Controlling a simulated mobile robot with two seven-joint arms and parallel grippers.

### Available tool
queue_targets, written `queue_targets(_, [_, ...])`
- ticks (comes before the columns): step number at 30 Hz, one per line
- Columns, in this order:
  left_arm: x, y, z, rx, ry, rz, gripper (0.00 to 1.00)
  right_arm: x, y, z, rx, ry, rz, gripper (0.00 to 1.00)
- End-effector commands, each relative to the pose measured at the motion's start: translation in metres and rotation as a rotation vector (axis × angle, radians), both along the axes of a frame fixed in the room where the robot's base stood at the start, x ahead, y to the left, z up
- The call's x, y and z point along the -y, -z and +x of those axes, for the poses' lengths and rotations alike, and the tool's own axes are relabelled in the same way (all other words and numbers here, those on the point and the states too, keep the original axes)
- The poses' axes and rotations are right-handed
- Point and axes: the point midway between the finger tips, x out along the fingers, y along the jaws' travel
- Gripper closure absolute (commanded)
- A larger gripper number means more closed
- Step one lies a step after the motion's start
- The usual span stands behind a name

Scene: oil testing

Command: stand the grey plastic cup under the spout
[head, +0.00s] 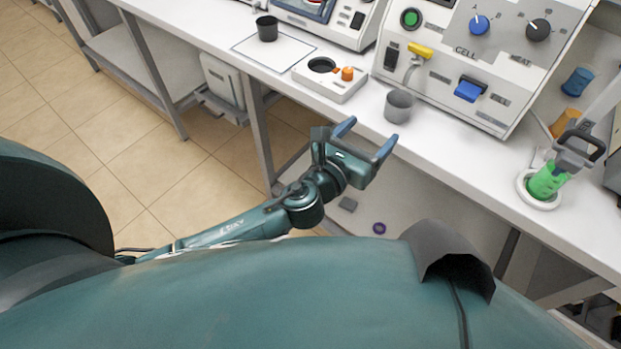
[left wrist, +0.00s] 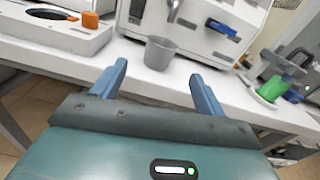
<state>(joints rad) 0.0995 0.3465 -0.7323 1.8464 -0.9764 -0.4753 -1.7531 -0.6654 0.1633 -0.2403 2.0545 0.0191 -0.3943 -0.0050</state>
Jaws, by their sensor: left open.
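The grey plastic cup (head: 399,107) stands upright on the white bench in front of the test machine. It also shows in the left wrist view (left wrist: 160,54), beyond and between my fingertips. The metal spout (head: 411,70), below a yellow lever (head: 420,51), is above and slightly right of the cup in both views. I cannot tell whether the cup is directly beneath it. My left gripper (head: 367,140) is open and empty, just off the bench's front edge, its two blue fingers pointing toward the cup without touching it. My right gripper is not in view.
A white block with a round well and orange knob (head: 330,80) is left of the cup. A green cylinder (head: 546,180) stands in a white ring at right. Bench front (head: 450,165) is clear.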

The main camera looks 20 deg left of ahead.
Motion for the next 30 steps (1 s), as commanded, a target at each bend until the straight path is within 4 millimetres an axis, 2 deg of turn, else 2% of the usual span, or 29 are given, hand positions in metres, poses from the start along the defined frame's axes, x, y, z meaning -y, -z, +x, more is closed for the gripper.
queue_targets(2, [-0.004, 0.017, -0.012, -0.120, -0.022, -0.186, 0.27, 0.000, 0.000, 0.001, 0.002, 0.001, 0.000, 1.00])
queue_targets(5, [-0.015, 0.048, -0.035, -0.350, -0.092, -0.585, 0.27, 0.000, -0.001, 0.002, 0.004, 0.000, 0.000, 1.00])
queue_targets(9, [-0.035, 0.092, -0.081, -0.685, -0.290, -1.286, 0.27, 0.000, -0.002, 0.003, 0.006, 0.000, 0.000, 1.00])
queue_targets(12, [-0.051, 0.117, -0.115, -0.850, -0.474, -1.775, 0.27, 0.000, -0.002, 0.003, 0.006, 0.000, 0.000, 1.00])
queue_targets(15, [-0.065, 0.135, -0.146, -0.934, -0.658, -2.195, 0.27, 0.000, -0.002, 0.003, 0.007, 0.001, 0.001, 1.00])
queue_targets(18, [-0.076, 0.145, -0.170, -0.956, -0.803, -2.508, 0.27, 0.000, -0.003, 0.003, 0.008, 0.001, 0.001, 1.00])
queue_targets(21, [-0.083, 0.150, -0.184, -0.948, -0.894, -2.699, 0.27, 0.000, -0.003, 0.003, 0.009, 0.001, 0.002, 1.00])
queue_targets(23, [-0.085, 0.152, -0.188, -0.943, -0.920, -2.759, 0.27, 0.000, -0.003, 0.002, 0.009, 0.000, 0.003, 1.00])
queue_targets(30, [-0.086, 0.152, -0.189, -0.941, -0.934, -2.792, 0.27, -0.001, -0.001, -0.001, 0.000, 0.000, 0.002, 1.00])
